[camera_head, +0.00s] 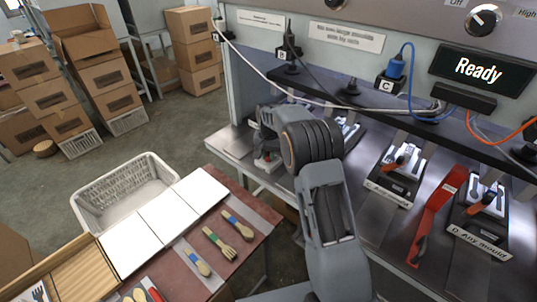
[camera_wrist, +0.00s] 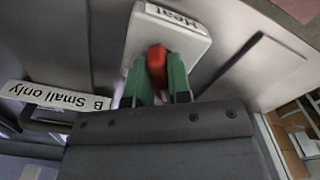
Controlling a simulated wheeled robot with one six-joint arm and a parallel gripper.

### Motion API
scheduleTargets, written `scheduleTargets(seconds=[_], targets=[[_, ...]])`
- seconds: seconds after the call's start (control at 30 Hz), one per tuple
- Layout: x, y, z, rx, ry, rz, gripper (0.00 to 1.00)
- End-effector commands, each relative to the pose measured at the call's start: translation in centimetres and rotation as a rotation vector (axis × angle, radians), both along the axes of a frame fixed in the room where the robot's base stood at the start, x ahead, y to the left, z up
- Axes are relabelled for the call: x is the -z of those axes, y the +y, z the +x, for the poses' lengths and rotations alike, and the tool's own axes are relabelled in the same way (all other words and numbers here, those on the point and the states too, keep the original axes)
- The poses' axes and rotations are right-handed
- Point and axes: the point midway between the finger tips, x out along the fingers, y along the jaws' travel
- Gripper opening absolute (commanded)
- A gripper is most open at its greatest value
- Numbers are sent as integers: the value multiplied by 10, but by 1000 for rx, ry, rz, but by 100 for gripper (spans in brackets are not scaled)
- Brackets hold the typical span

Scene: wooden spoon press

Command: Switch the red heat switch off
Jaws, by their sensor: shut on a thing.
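The red heat switch (camera_wrist: 156,62) stands on a white plate marked "Heat" (camera_wrist: 168,22) in the wrist view. My gripper (camera_wrist: 157,85) has green fingertips, one on each side of the red switch, and is shut on it. The lower part of the switch is hidden between the fingers. I cannot tell from its pose whether it is on or off. In the head view my gripper (camera_head: 267,160) is low at the left end of the metal bench, and my arm hides most of the plate.
A "B Small only" label (camera_wrist: 58,97) lies beside my gripper. The metal press bench (camera_head: 232,142) holds moulds and a red lever (camera_head: 436,215) at right. A display (camera_head: 478,69) reads "Ready". A red table (camera_head: 262,215) with wooden cutlery and a white basket (camera_head: 97,194) stand at left.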

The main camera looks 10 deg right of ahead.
Motion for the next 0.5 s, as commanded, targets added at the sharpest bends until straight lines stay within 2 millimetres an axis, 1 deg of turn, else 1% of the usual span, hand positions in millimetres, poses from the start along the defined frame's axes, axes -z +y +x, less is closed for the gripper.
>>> scheduleTargets(seconds=[0.1,0.13,0.3,0.37,0.4,0.5], targets=[[-2,0,1,-5,-6,-1,0],[-2,0,1,-5,-6,-1,20],[-1,0,1,-3,-4,-2,37],[-1,0,1,-3,-3,-1,42],[-1,0,1,-2,-3,-1,44],[-1,0,1,-2,-2,-1,44]])
